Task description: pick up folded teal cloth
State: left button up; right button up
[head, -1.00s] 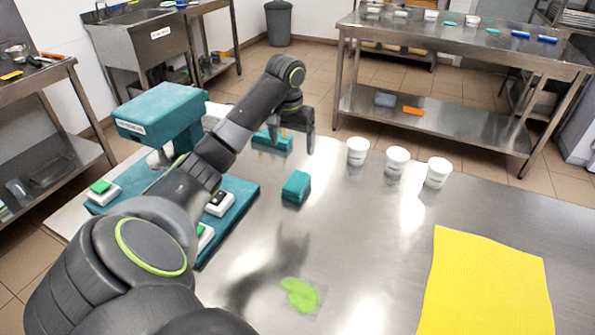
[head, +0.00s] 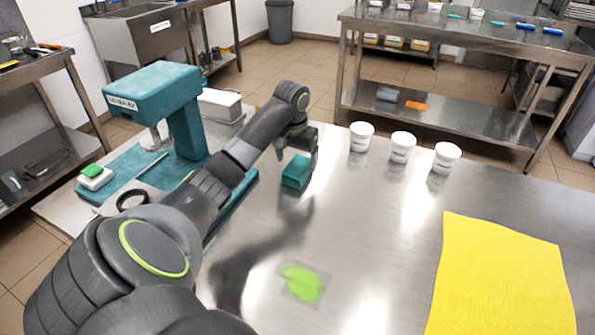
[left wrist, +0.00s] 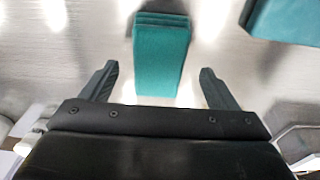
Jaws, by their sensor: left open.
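The folded teal cloth (head: 296,171) is a small, thick, layered block lying on the steel table. My left gripper (head: 299,150) is over its far end in the head view, with its fingers pointing down. In the left wrist view the cloth (left wrist: 160,60) lies between the two open fingers of my left gripper (left wrist: 160,70), with visible gaps on both sides. The fingers do not grip it. Part of the cloth's far side is hidden by the gripper in the head view. My right gripper is not in view.
Three white tubs (head: 402,147) stand right of the gripper. A yellow cloth (head: 500,280) lies at the right and a green patch (head: 301,283) at front centre. A teal machine (head: 158,90) stands left, behind my arm. Another teal thing (left wrist: 290,18) shows in the left wrist view.

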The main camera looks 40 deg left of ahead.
aim_at(298, 165)
pick_arm(q)
jog(key=f, duration=0.3)
jog(key=shift+w+f, duration=0.25)
jog(key=shift+f, duration=0.05)
jog(key=c, duration=1.1)
jog(key=shift+o, duration=0.2)
jog(key=shift+r, duration=0.1)
notch_tip(298, 165, up, 10)
jog(key=shift+f, duration=0.1)
